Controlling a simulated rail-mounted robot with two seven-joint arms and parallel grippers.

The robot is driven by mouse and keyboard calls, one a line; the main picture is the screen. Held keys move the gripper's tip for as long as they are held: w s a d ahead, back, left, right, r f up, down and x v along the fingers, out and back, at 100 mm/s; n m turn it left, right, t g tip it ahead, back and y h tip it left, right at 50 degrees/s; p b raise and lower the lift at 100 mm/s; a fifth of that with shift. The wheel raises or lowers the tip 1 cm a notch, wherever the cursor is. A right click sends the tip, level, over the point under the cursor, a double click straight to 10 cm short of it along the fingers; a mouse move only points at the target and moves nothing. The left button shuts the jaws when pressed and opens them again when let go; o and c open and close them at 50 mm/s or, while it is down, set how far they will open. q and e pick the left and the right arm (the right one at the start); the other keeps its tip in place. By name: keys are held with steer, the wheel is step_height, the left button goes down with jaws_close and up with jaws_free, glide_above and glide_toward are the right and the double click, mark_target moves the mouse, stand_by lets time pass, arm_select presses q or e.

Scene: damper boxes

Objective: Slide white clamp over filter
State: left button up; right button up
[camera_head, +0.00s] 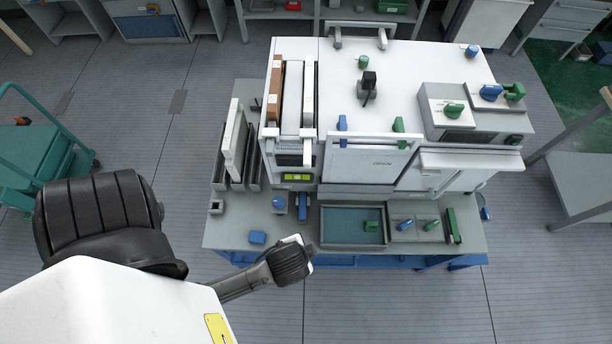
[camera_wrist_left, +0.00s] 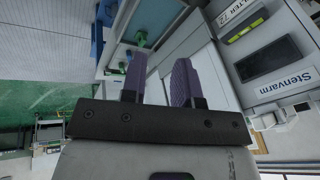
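Upright filter panels stand in slots at the machine's left end: a brown-edged one (camera_head: 275,95) and a white-edged one (camera_head: 308,95). A small white piece (camera_head: 307,153) sits at the front of these slots; I cannot tell whether it is the clamp. My left gripper (camera_head: 300,243) is in front of the bench edge, below the slots, mostly hidden by its own wrist. The left wrist view shows its two purple fingers (camera_wrist_left: 159,65) apart, with nothing held between them. A filter label (camera_wrist_left: 240,16) and a yellow-green level (camera_wrist_left: 246,28) show to their right. My right gripper is out of view.
The white machine (camera_head: 430,65) stands on a grey bench with blue legs. The floor in front is clear.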

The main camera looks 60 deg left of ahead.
mark_target(306, 167)
arm_select(q)
steer(key=f+m+y, duration=0.1)
steer(key=a+f+m+y, duration=0.1)
steer(key=y, duration=0.1)
steer(key=shift+w+a+m+b, duration=0.2)
steer(key=shift+w+m+b, duration=0.1)
steer(key=shift+w+b, duration=0.1)
steer(key=shift+c, duration=1.4)
steer(key=m+y, duration=0.1)
steer(key=a+r+m+t+y, duration=0.1)
steer(key=y, duration=0.1)
steer(key=r+m+y, duration=0.1)
steer(key=m, duration=0.1)
steer(key=shift+w+a+t, duration=0.25)
steer(key=shift+w+t, duration=0.05)
jaws_close()
step_height(306, 167, up, 7)
steer(key=w+a+m+t+y, duration=0.25)
steer(key=m+t+y, duration=0.3)
steer(key=m, duration=1.05)
steer(key=shift+g, duration=0.45)
steer(key=p+x, duration=0.2)
steer(key=x, duration=0.3)
steer(key=p+x, duration=0.2)
steer(key=x, duration=0.3)
steer(key=shift+w+a+r, duration=0.2)
steer(key=shift+w, duration=0.1)
steer(key=shift+x, duration=0.85)
steer(key=shift+f, duration=0.1)
